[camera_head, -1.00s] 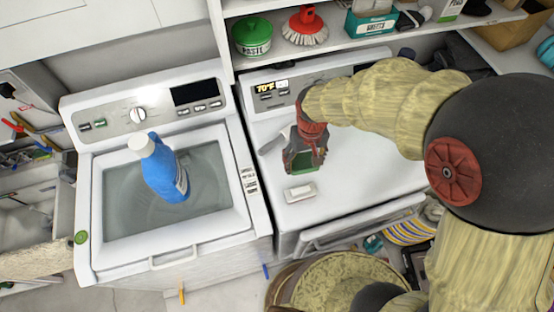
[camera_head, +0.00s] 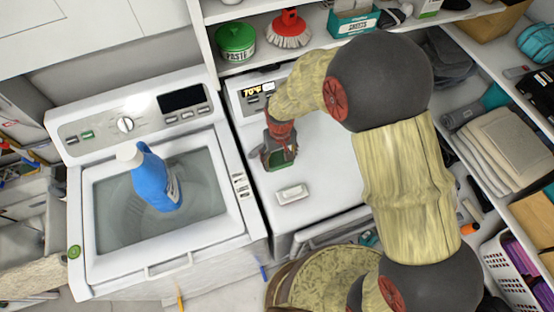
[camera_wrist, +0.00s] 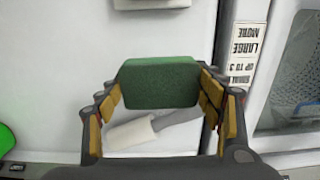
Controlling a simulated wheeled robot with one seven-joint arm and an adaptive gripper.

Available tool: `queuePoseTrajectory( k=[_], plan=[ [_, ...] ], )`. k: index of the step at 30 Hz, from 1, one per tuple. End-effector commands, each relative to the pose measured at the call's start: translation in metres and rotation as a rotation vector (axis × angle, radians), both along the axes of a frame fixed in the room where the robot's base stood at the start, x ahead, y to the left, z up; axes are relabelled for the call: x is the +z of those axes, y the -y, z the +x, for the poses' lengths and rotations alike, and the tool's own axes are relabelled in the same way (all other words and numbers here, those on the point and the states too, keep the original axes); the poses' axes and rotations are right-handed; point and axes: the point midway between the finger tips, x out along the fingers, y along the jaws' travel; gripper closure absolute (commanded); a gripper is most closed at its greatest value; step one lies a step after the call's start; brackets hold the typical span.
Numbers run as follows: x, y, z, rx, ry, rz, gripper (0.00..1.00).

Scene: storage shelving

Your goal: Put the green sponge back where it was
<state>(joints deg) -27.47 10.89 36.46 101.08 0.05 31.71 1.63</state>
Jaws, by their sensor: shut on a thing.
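My gripper (camera_head: 279,150) is over the white top of the right-hand machine (camera_head: 330,165), pointing down. It is shut on the green sponge (camera_head: 281,164), whose lower part shows below the fingers. In the wrist view, the sponge (camera_wrist: 160,82) sits between the two fingers, and the white surface shows beyond it. The gap between sponge and surface is hard to judge. A small white block (camera_head: 292,194) lies on the machine top, just in front of the sponge.
A blue bottle (camera_head: 156,178) stands on the left washer's lid. The shelf behind holds a green tub (camera_head: 236,42) and a red brush (camera_head: 288,30). Shelving with towels is at right.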

Motion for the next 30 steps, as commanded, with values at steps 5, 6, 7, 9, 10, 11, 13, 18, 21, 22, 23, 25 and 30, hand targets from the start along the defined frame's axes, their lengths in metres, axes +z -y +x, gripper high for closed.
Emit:
queuePoseTrajectory(
  k=[5, 6, 7, 9, 10, 11, 13, 18, 21, 22, 23, 25, 30],
  plan=[
    [-0.020, -0.007, 0.016, 0.000, 0.000, 0.000, 0.65],
    [-0.022, -0.008, 0.018, 0.000, 0.001, 0.000, 0.65],
    [-0.023, -0.008, 0.019, 0.000, 0.002, 0.001, 0.65],
    [-0.025, -0.009, 0.021, 0.000, 0.002, 0.001, 0.65],
    [-0.027, -0.009, 0.021, 0.000, 0.001, 0.000, 0.65],
    [-0.028, -0.009, 0.022, 0.000, 0.001, 0.000, 0.65],
    [-0.033, -0.011, 0.025, 0.000, 0.000, 0.000, 0.65],
    [-0.056, -0.010, 0.024, 0.000, -0.002, -0.001, 0.65],
    [-0.062, -0.011, 0.025, 0.000, 0.001, 0.000, 0.65],
    [-0.062, -0.011, 0.025, 0.000, 0.002, 0.001, 0.65],
    [-0.062, -0.011, 0.025, 0.000, 0.003, 0.001, 0.65],
    [-0.062, -0.011, 0.025, 0.000, 0.002, 0.001, 0.65],
    [-0.065, -0.011, 0.025, 0.000, 0.001, 0.000, 0.65]
  ],
)
